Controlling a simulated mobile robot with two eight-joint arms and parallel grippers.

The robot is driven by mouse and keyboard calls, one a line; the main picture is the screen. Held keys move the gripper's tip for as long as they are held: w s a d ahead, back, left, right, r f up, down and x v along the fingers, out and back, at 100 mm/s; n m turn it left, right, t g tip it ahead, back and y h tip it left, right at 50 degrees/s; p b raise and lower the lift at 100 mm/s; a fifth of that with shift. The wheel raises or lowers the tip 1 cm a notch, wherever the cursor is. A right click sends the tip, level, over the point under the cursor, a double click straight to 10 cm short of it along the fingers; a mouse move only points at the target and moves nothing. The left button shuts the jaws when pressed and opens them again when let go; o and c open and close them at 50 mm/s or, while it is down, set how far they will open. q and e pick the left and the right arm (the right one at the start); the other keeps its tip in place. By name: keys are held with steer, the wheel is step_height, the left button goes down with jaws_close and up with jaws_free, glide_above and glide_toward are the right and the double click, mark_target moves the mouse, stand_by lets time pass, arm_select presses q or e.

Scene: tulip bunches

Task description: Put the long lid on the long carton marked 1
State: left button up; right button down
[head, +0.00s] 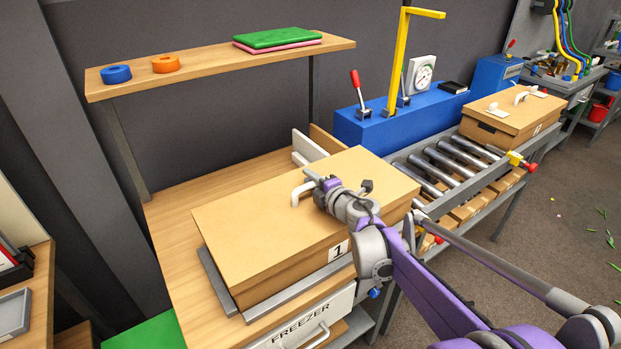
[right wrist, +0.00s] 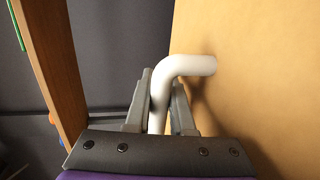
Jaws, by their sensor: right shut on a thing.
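The long carton marked 1 (head: 285,282) stands on the wooden bench between grey metal rails. The long lid (head: 255,215) lies over its top and covers the opening; I cannot tell whether it is fully seated. A white bent handle (head: 299,192) rises from the lid and shows large in the right wrist view (right wrist: 185,66). My right gripper (head: 314,183) reaches over the lid from the right and is shut on this handle, with one finger on each side of it in the right wrist view (right wrist: 158,95). My left gripper is not in view.
A wooden shelf (head: 215,62) hangs above the bench with blue and orange rings. A blue machine (head: 390,120) with a yellow post stands behind the roller conveyor (head: 445,165). Another lidded carton (head: 512,112) sits on the rollers.

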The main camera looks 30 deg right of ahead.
steer(key=c, duration=0.7)
jaws_free()
steer(key=s, duration=0.3)
steer(key=s+r, duration=0.1)
steer(key=s, duration=0.3)
steer(key=s+r, duration=0.1)
steer(key=s, duration=0.2)
steer(key=shift+s, duration=0.3)
